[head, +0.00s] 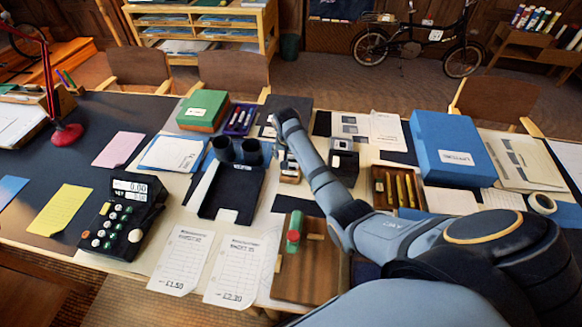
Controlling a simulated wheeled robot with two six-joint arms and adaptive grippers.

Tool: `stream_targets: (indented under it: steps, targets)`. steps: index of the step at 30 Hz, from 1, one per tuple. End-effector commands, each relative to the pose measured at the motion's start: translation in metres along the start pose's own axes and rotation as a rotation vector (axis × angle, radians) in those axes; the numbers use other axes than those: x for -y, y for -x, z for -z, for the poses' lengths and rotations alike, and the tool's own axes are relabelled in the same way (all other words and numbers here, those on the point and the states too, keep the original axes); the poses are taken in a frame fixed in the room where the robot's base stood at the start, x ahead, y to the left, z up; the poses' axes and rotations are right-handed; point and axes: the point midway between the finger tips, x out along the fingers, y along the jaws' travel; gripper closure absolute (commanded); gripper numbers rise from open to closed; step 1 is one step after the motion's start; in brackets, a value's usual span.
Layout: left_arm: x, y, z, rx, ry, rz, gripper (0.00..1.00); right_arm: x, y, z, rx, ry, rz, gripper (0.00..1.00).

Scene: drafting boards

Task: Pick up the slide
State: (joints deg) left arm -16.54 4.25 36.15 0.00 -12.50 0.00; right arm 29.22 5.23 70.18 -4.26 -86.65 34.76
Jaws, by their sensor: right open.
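My right arm reaches in from the lower right across the table. Its gripper (284,148) is at the far end, pointing down over the middle of the table, small and partly hidden by the arm; it is open. A small pale, squarish item (289,172), possibly the slide, lies just below the gripper; I cannot tell whether they touch. White cards with dark windows (350,125) lie behind and to the right, and may also be slides. My left gripper is not in view.
A black device (344,165) and a wooden tray of pens (397,188) are to the right, with a large blue box (450,145) beyond. A calculator (125,210) and price sheets (182,258) lie nearer the left front.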

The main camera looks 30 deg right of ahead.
Motion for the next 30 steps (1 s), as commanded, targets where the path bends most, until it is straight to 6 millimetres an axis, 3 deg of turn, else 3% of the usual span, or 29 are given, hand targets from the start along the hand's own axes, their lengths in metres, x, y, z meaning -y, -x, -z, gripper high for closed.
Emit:
stream_targets:
  steps: [6, 14, 24, 30]
  targets:
    - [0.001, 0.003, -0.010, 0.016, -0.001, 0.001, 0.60, -0.001, -0.035, 0.000, 0.003, 0.000, -0.002, 0.23]
    - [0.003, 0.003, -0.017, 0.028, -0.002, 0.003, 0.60, -0.001, -0.041, 0.000, 0.001, 0.000, -0.001, 0.23]
    - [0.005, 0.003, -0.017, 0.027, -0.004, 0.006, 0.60, -0.001, -0.041, 0.000, 0.001, 0.000, -0.001, 0.62]
    - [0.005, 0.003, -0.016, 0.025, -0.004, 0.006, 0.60, -0.001, -0.041, 0.000, 0.001, 0.000, -0.001, 0.62]
